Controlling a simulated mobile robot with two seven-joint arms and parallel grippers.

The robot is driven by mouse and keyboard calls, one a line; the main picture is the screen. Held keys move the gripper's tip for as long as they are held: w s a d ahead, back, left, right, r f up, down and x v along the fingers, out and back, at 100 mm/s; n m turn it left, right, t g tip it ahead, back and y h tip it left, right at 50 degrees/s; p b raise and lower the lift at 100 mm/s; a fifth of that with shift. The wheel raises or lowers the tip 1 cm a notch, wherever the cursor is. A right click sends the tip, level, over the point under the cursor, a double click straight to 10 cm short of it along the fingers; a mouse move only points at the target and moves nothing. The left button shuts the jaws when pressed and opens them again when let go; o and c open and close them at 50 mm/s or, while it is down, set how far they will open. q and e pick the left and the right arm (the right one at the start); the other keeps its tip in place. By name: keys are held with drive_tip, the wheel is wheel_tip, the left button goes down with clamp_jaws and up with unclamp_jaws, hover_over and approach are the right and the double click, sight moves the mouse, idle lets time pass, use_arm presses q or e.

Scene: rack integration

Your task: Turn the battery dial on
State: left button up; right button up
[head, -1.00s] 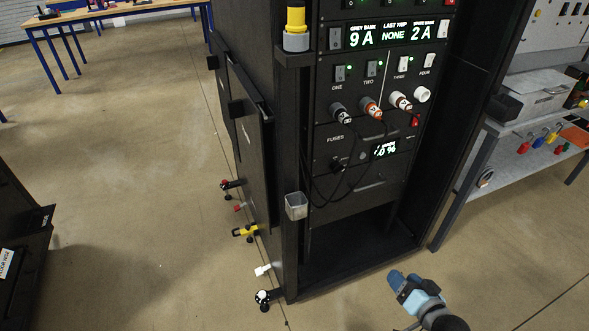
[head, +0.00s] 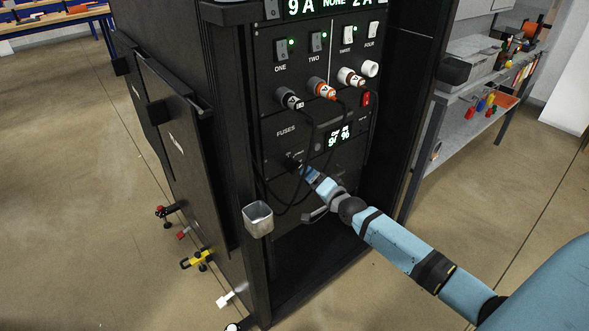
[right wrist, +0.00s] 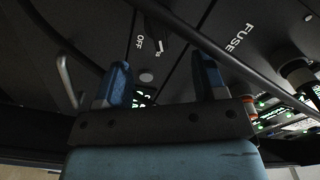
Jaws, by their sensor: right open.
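The battery dial (head: 291,160) is a small black knob on the lower panel of the rack, left of a lit percent display (head: 339,137). In the right wrist view the dial (right wrist: 158,30) shows beside the printed word OFF, beyond the fingertips and roughly between them. My right gripper (head: 305,172) is at the panel, just below and right of the dial. In the right wrist view its two blue fingers (right wrist: 163,80) are apart with nothing between them. My left gripper is not in view.
Dark cables hang from the plugs (head: 322,88) and loop down past the dial. A pull handle (head: 318,215) lies just below my right gripper. A small grey cup (head: 257,219) is fixed on the rack's left post. A workbench (head: 465,118) stands at right.

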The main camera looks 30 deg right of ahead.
sight(299, 168)
drive_tip(key=w, duration=0.5)
drive_tip(key=w+b, duration=0.1)
drive_tip(key=w, duration=0.1)
drive_tip(key=shift+w+a, duration=0.15)
drive_tip(key=shift+a, duration=0.15)
drive_tip(key=c, duration=0.9)
